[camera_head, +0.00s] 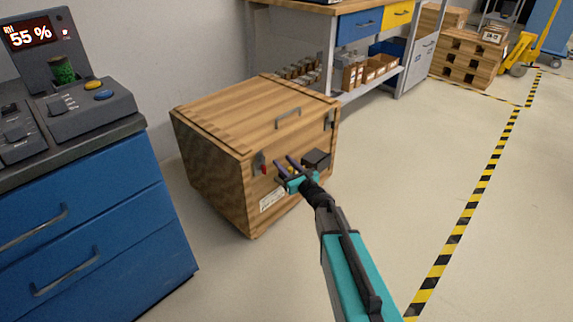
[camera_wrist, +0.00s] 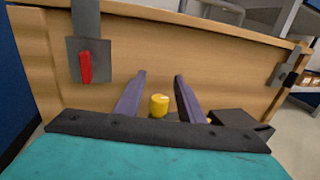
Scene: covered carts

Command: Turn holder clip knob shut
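A small yellow knob (camera_wrist: 159,105) shows in the wrist view at the front of the wooden crate (camera_wrist: 150,50), in the gap between my two fingers. I cannot tell whether the fingers touch it; there is visible space on both sides. My gripper (camera_wrist: 160,76) is open, with its purple fingers pointing toward the crate's front face. In the head view my gripper (camera_head: 283,167) is at the crate's front, and the knob is largely hidden by the fingers there. What the knob is mounted on is hidden, so its turned position cannot be told.
A dark box (camera_head: 316,160) sits on the crate front, close to the right of my gripper. A grey latch with a red lever (camera_wrist: 85,67) is to the left, another latch (camera_wrist: 287,70) to the right.

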